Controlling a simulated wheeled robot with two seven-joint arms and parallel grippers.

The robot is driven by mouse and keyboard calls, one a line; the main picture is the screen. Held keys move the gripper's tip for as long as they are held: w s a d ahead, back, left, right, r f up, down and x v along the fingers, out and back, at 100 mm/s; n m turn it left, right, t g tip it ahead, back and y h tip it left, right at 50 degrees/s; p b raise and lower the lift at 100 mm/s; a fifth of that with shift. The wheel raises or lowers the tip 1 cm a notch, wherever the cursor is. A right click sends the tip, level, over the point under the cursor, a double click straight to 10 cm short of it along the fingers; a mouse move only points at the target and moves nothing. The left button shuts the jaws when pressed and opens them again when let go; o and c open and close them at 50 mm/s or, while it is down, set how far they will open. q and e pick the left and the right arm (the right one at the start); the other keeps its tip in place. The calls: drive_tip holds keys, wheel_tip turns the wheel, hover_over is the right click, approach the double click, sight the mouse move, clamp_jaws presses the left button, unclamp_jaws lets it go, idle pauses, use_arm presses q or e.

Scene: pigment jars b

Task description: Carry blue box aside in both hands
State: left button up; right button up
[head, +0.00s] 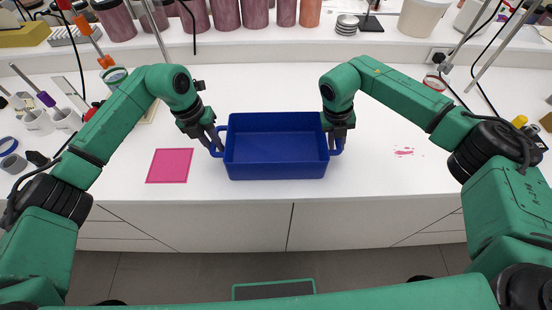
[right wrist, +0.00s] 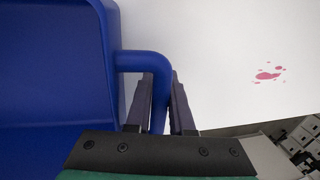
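The blue box (head: 276,172) is an open, empty tray with a loop handle at each short side. It sits level at the middle of the white table; I cannot tell whether it touches the top. My left gripper (head: 216,143) is at the left handle, its fingers appearing closed on it. My right gripper (head: 337,140) is at the right handle. In the right wrist view the handle (right wrist: 159,95) passes between the right gripper's two dark fingers (right wrist: 161,95), which lie close on both sides. The box wall (right wrist: 60,70) fills the left of that view.
A flat pink square (head: 170,166) lies left of the box. Pink stains (head: 404,152) mark the table at right. Jars (head: 225,14) line the shelf behind. White cups (head: 40,122) and tools crowd the far left. The table between box and stains is clear.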

use_arm(q)
drive_tip(key=o, duration=0.3)
drive_tip(key=shift+r, duration=0.1)
use_arm(e)
drive_tip(key=o, duration=0.3)
use_arm(q)
drive_tip(key=shift+o, duration=0.2)
drive_tip(key=shift+a+r, duration=0.1)
drive_tip(key=shift+r, duration=0.05)
use_arm(e)
drive_tip(key=shift+o, duration=0.2)
drive_tip(key=shift+a+r, duration=0.15)
drive_tip(key=shift+r, duration=0.2)
use_arm(q)
wheel_tip(320, 180, up, 8)
drive_tip(key=a, duration=0.1)
drive_tip(key=shift+a+f, duration=0.25)
use_arm(e)
wheel_tip(320, 180, up, 11)
drive_tip(key=a, duration=0.2)
drive_tip(key=shift+r, duration=0.2)
use_arm(q)
drive_tip(key=shift+f, duration=0.1)
use_arm(e)
drive_tip(key=shift+a+f, duration=0.1)
